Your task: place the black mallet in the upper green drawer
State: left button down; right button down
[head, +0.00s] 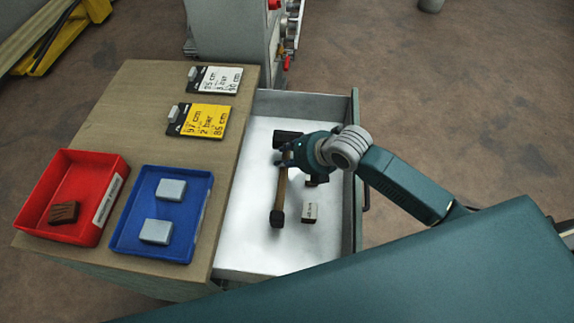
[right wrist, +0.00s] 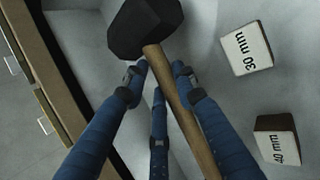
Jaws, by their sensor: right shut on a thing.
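The black mallet has a dark head (head: 287,138) and a brown wooden handle (head: 281,190). It is over the white floor of the open grey-green drawer (head: 262,250); I cannot tell if it touches the floor. My right gripper (head: 287,157) reaches in from the right and is shut on the handle just below the head. In the right wrist view its blue fingers (right wrist: 160,74) stand around the handle (right wrist: 180,104), close to the mallet head (right wrist: 146,27). The gripper hides part of the mallet in the head view. My left gripper is not in view.
In the drawer lie a block marked 30 mm (right wrist: 246,48) and one marked 40 mm (right wrist: 276,141). On the wooden top left of the drawer are a red tray (head: 112,165) with a brown block, a blue tray (head: 207,200) with two light blocks, and white and yellow cards.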

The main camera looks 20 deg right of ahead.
jog(key=shift+f, duration=2.05)
jog(key=shift+f, duration=0.1)
jog(key=c, duration=1.4)
grip_release()
jog(key=v, duration=1.2)
jog(key=shift+a, duration=0.1)
